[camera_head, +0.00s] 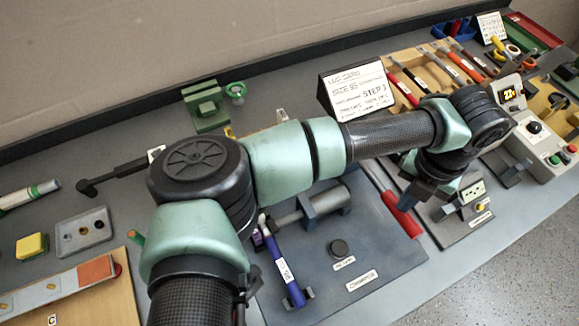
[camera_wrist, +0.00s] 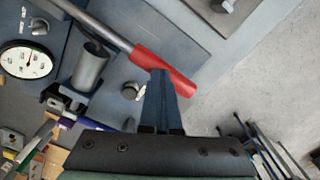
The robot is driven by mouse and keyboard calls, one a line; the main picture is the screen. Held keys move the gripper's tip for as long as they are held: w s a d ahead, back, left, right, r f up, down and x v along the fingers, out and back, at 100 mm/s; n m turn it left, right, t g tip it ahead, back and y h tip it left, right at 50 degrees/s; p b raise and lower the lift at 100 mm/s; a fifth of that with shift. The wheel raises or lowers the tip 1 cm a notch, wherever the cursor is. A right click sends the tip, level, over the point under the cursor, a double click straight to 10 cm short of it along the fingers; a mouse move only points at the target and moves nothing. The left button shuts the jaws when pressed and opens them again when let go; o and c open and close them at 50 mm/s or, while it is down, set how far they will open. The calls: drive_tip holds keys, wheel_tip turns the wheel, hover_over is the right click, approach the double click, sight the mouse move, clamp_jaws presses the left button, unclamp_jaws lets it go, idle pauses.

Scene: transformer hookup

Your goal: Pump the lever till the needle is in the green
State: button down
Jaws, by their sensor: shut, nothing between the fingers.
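The pump lever is a grey bar with a red grip (camera_head: 403,220), lying slanted over the dark base plate in the head view. The red grip (camera_wrist: 165,70) also shows at the upper middle of the wrist view. My gripper (camera_wrist: 160,76) is shut and empty. Its fingertips overlap the red grip in the wrist view; whether they touch it I cannot tell. In the head view my gripper (camera_head: 420,193) is beside the grip. The round white gauge (camera_wrist: 27,62) has a thin needle pointing roughly upward; its green band is not discernible. My arm hides the gauge in the head view.
A grey cylinder (camera_head: 312,204), a blue-handled tool (camera_head: 285,264) and a dark round knob (camera_head: 338,248) are on the base plate. A small fixture (camera_head: 465,207) stands right of the lever.

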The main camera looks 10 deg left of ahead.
wheel_tip(320, 180, up, 9)
drive_tip(key=p, duration=0.4)
drive_tip(key=shift+w+f+p, duration=0.15)
drive_tip(key=shift+w+p, duration=0.1)
drive_tip(key=shift+p, duration=0.1)
drive_tip(key=shift+a, duration=0.1)
wheel_tip(320, 180, up, 5)
drive_tip(key=p, duration=0.2)
drive_tip(key=shift+p, duration=0.4)
